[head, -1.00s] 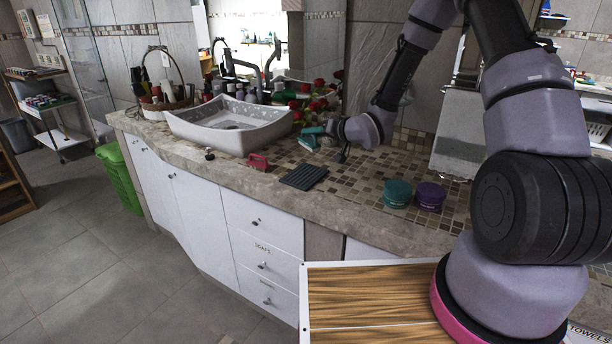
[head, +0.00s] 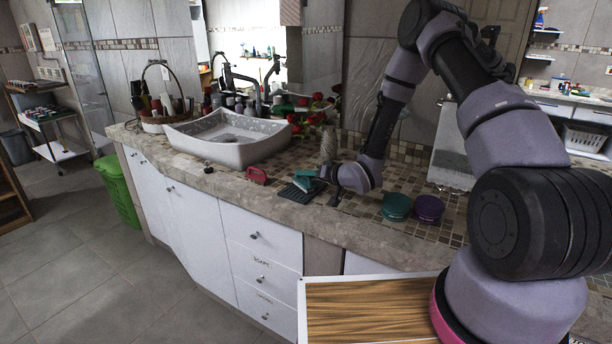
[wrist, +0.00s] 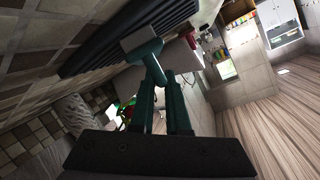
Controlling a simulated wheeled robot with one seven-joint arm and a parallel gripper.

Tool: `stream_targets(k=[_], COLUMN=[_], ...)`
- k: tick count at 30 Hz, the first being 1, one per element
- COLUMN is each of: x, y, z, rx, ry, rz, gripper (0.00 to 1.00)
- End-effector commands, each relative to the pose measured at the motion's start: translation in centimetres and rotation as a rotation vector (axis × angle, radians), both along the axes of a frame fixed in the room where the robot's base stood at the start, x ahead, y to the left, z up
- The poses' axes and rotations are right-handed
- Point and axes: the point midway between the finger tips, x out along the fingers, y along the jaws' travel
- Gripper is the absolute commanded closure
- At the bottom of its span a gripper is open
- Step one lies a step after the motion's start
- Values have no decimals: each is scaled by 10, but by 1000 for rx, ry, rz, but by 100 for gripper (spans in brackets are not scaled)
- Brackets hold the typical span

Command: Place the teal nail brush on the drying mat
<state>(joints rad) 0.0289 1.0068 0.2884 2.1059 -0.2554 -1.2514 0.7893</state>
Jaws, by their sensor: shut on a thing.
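The teal nail brush (head: 305,180) is held in my gripper (head: 322,175), over the far right part of the dark ribbed drying mat (head: 293,195). In the wrist view the brush (wrist: 148,52) shows a grey block at its far end, in front of the ribbed mat (wrist: 100,52). My gripper (wrist: 158,82) is shut on the brush there. I cannot tell whether the brush touches the mat. The mat lies flat on the tiled counter near its front edge, partly hidden by the brush and gripper.
A red object (head: 257,175) sits left of the mat, with the white sink (head: 228,138) beyond. A teal tub (head: 396,207) and a purple tub (head: 429,209) stand to the right. A grey-beige upright object (head: 328,146) and red flowers (head: 318,118) stand behind my gripper.

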Motion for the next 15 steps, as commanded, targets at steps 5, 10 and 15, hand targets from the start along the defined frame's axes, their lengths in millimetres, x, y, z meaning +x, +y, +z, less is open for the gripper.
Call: stream_targets(k=[5, 10, 15], x=[0, 0, 0], y=[0, 0, 0], z=[-3, -2, -2], rx=[0, -1, -1], ry=[1, 0, 0], rz=[-1, -1, -1], gripper=[100, 56, 56])
